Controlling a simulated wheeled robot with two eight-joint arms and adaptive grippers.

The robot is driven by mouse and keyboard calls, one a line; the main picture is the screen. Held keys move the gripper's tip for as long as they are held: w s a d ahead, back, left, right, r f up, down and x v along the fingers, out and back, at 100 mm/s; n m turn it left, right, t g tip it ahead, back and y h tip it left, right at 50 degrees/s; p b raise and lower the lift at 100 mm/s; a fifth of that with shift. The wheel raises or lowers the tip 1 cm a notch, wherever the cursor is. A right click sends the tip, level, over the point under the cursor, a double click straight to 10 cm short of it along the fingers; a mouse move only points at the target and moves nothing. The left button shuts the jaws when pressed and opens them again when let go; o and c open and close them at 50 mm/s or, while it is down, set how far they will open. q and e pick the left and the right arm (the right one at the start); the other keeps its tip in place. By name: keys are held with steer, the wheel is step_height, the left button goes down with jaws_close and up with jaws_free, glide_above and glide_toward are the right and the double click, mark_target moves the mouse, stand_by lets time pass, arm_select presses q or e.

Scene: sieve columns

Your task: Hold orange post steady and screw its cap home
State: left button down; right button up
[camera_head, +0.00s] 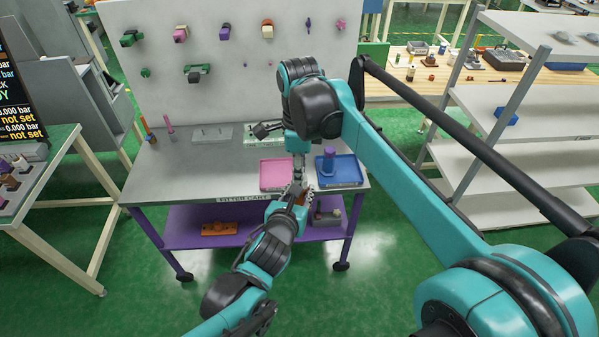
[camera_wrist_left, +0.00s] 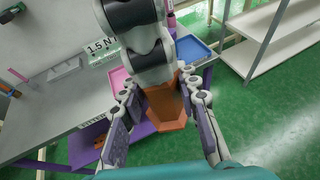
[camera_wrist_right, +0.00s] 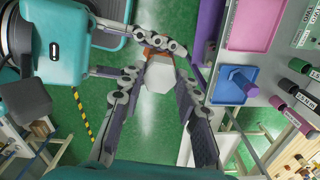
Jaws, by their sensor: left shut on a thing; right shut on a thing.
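The orange post (camera_wrist_left: 165,108) is between the fingers of my left gripper (camera_wrist_left: 162,92) in the left wrist view, its six-sided end towards that camera. My left gripper is shut on it, in front of the cart's near edge in the head view (camera_head: 297,192). My right gripper (camera_wrist_right: 156,62) is shut on a pale six-sided piece, seemingly the cap (camera_wrist_right: 160,76). A bit of orange shows just beyond it in the right wrist view. The two grippers meet end to end. The joint between cap and post is hidden by the fingers, so I cannot tell how far the cap is seated.
A pink tray (camera_head: 265,183) and a blue tray (camera_head: 352,176) lie on the cart top behind the grippers. An orange part (camera_head: 222,228) lies on the purple lower shelf. White shelving (camera_head: 500,160) stands at the right.

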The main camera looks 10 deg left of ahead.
steer(key=m, duration=1)
steer(key=o, duration=0.9)
steer(key=shift+r, duration=2.25)
